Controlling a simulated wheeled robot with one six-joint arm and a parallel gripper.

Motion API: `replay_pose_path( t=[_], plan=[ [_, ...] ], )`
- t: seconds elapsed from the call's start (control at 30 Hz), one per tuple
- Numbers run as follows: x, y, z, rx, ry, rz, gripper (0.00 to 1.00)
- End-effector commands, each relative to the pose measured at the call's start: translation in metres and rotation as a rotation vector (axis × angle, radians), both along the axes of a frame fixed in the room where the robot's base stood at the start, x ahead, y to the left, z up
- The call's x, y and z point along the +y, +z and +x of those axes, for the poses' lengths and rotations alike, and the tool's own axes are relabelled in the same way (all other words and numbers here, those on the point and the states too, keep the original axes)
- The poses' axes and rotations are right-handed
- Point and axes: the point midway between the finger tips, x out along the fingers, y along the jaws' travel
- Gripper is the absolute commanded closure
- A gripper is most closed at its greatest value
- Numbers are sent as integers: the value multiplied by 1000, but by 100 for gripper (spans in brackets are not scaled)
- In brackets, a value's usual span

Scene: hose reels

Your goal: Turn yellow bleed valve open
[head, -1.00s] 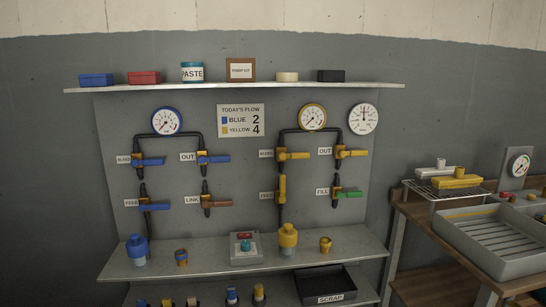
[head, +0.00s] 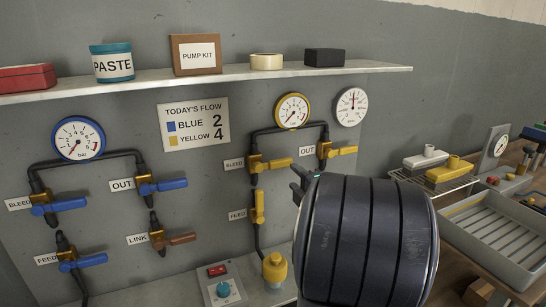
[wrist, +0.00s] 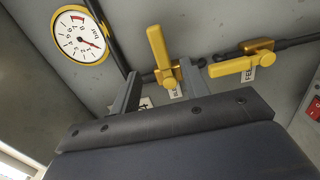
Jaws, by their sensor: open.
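The yellow bleed valve (head: 257,165) is on the back panel below the yellow-rimmed gauge. Its yellow handle (head: 277,163) points right, crosswise to its pipe. In the wrist view the bleed handle (wrist: 161,50) stands just beyond my fingertips. My gripper (head: 299,183) is open and empty, a little below and right of the handle in the head view. In the wrist view my gripper (wrist: 160,85) has its two fingers apart, with the valve's label partly showing between them. I see no contact with the handle.
The yellow feed valve (head: 258,208) is below, its handle along the pipe. The yellow out valve (head: 325,150) is close on the right. The yellow gauge (head: 293,111) and the shelf (head: 220,79) are above. My wrist hides the panel's lower right.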

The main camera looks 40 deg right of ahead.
Motion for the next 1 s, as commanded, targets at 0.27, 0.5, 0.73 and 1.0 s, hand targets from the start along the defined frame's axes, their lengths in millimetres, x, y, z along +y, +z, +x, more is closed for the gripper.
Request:
replay_pose_path(
  t=[0.27,0.5,0.73,1.0],
  plan=[
    [-9,0,46,1,4,4,56],
    [-19,1,84,-1,2,4,56],
    [-23,0,100,-1,0,4,56],
    [-23,0,101,-1,-1,4,56]
  ],
)
